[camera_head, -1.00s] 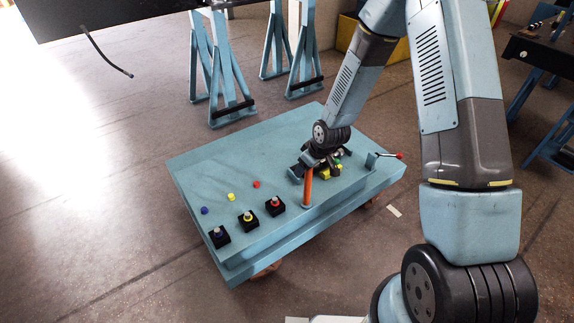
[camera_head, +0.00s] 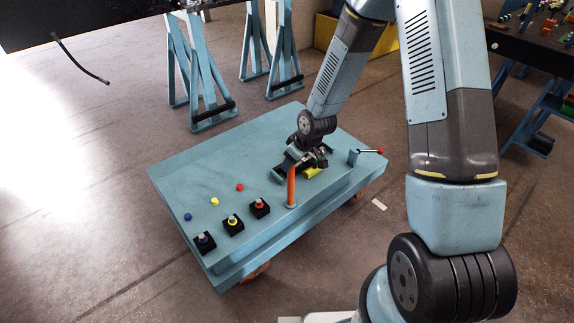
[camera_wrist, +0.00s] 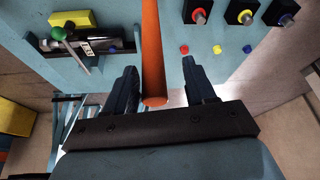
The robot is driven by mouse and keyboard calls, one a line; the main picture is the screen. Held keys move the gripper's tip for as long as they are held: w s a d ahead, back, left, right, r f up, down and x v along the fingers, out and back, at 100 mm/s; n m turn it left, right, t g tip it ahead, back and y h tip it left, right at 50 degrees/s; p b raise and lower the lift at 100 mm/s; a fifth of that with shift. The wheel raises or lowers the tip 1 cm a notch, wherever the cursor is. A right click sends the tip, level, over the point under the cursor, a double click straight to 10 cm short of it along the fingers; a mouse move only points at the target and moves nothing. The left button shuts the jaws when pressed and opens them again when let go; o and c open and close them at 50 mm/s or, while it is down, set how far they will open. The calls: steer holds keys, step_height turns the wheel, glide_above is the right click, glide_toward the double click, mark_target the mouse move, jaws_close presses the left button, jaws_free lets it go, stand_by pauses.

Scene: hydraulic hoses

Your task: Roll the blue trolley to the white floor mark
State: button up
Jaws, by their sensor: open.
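The blue trolley (camera_head: 240,145) stands on the floor in the head view, with reddish wheels partly showing under its deck. An upright orange post (camera_head: 291,188) rises near its front edge. My gripper (camera_head: 287,168) is low over the deck, just behind the post. In the wrist view my open gripper (camera_wrist: 159,68) has one finger on each side of the orange post (camera_wrist: 152,45) as pictured. Contact cannot be told. A small white floor mark (camera_head: 379,204) lies on the floor right of the trolley.
Black blocks with coloured buttons (camera_head: 233,225) sit at the deck's left front. A yellow block (camera_head: 314,172) is partly hidden by my gripper. Blue trestles (camera_head: 200,80) stand behind. Floor left of the trolley is clear.

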steer(key=v, duration=1)
stand_by(0.4)
steer(key=s+d+r+m+t+h, duration=0.1)
steer(key=s+d+r+m+h, duration=0.15)
steer(key=d+r, duration=0.55)
steer(key=s+d+r+m+t+h, duration=0.1)
steer(key=s+d+r+m+h, duration=0.2)
steer(key=r, duration=0.9)
steer(key=s+d+r+m+y, duration=0.1)
steer(key=s+d+r+m, duration=0.1)
steer(key=s+r, duration=0.4)
steer(key=s+d+r+m+y, duration=0.1)
steer(key=s+d+r, duration=0.3)
steer(key=s, duration=0.7)
steer(key=shift+d+r+m+t, duration=0.3)
steer(key=shift+r+m, duration=0.45)
steer(key=shift+r, duration=0.1)
steer(key=shift+s, duration=0.1)
